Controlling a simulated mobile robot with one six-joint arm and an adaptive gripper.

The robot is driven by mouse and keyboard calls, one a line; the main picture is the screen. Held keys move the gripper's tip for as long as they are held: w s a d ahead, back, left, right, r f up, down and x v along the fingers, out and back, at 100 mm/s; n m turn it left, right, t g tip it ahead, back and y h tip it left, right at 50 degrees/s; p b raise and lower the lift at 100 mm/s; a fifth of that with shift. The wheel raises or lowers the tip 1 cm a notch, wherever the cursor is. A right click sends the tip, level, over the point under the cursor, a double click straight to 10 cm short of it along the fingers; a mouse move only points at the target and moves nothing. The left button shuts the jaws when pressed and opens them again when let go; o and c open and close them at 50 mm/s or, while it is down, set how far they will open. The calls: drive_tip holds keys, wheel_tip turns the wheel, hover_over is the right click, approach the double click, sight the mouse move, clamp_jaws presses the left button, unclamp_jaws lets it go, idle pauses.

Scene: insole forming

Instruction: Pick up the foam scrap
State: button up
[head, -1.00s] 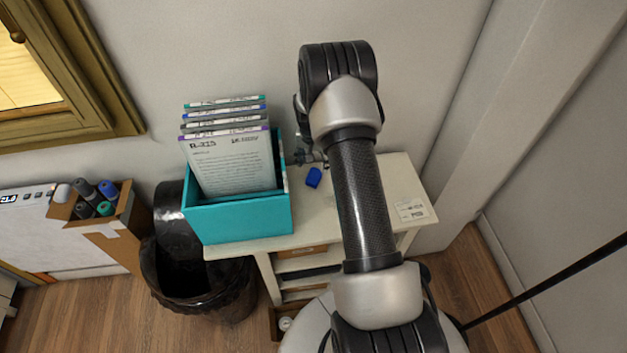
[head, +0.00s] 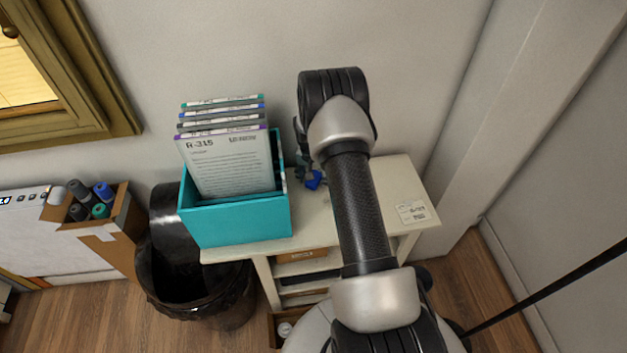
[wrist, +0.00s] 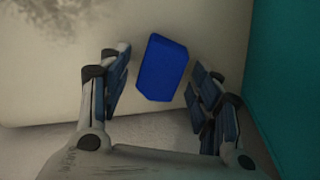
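The foam scrap (wrist: 162,68) is a small blue block lying on the pale top of a small cabinet (head: 385,185). In the head view the scrap (head: 314,180) shows just right of the teal file box, partly hidden by my gripper. In the wrist view my gripper (wrist: 155,88) is open, with its two fingers on either side of the scrap's near part. I see gaps between the scrap and both fingers. In the head view my gripper (head: 306,174) is mostly hidden behind my arm.
The teal file box (head: 238,220) with several upright folders stands close left of my gripper; its wall shows in the wrist view (wrist: 292,80). A white label (head: 411,212) lies at the cabinet's right. A black bin (head: 200,290) stands left of the cabinet, below a wall behind.

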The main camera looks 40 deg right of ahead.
drive_tip(key=c, duration=0.6)
wheel_tip(320, 180, up, 20)
drive_tip(key=p, duration=0.5)
